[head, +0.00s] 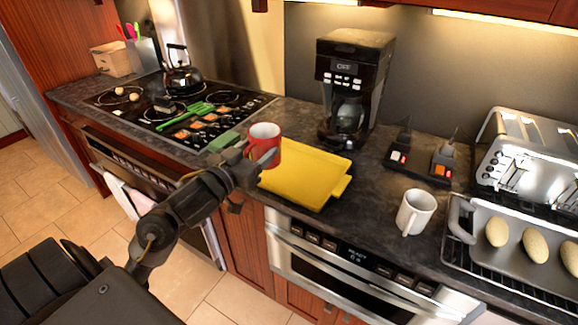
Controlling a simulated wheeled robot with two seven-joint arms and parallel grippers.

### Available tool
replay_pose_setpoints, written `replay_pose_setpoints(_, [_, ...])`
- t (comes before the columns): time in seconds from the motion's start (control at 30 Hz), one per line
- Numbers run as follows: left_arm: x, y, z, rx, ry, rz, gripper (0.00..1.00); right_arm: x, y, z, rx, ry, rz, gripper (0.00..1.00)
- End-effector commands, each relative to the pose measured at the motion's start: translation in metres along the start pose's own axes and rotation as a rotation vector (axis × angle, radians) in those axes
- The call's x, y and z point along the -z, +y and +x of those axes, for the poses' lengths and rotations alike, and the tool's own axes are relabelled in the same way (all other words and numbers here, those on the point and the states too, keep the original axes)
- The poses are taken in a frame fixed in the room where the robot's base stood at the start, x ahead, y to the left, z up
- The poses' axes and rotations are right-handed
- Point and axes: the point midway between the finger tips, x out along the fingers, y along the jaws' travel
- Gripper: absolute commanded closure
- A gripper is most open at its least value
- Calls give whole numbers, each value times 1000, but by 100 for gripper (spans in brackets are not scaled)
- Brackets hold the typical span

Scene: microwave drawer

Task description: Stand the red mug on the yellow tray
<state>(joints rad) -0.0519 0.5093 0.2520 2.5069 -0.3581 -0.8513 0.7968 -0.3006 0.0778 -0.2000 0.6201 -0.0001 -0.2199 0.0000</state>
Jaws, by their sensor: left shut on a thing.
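The red mug (263,150) is upright in the head view, at the left end of the yellow tray (308,175). My left gripper (258,160) comes in from the left and is shut on the red mug. The mug overlaps the tray's left part in this view; I cannot tell whether its base touches the tray or is a little above it. The tray lies flat on the dark counter near its front edge, its visible top otherwise bare. My right gripper is not in view.
A coffee maker (353,85) stands behind the tray. A white mug (415,212) stands to its right, near a toaster (530,155) and a baking tray with potatoes (497,233). The stove (180,115) at left holds a kettle (183,75) and a green spatula (188,115).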

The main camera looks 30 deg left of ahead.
Motion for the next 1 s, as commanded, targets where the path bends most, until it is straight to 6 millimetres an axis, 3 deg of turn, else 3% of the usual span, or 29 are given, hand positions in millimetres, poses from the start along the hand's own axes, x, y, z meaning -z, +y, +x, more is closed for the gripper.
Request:
replay_pose_setpoints(0.23, [-8, -4, 2, 10, 1, 5, 73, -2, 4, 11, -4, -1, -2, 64])
replay_pose_setpoints(0.47, [-23, -19, 18, 14, 5, 11, 73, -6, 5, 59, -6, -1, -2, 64])
replay_pose_setpoints(0.5, [-22, -26, 27, 16, -1, -1, 73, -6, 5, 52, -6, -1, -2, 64])
replay_pose_setpoints(0.73, [-46, -61, 72, 14, -2, -3, 73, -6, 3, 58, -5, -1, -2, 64])
replay_pose_setpoints(0.83, [-68, -70, 84, 13, -3, -5, 73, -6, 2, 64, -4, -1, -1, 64])
replay_pose_setpoints(1.0, [-89, -82, 100, 12, -1, -1, 73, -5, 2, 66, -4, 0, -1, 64])
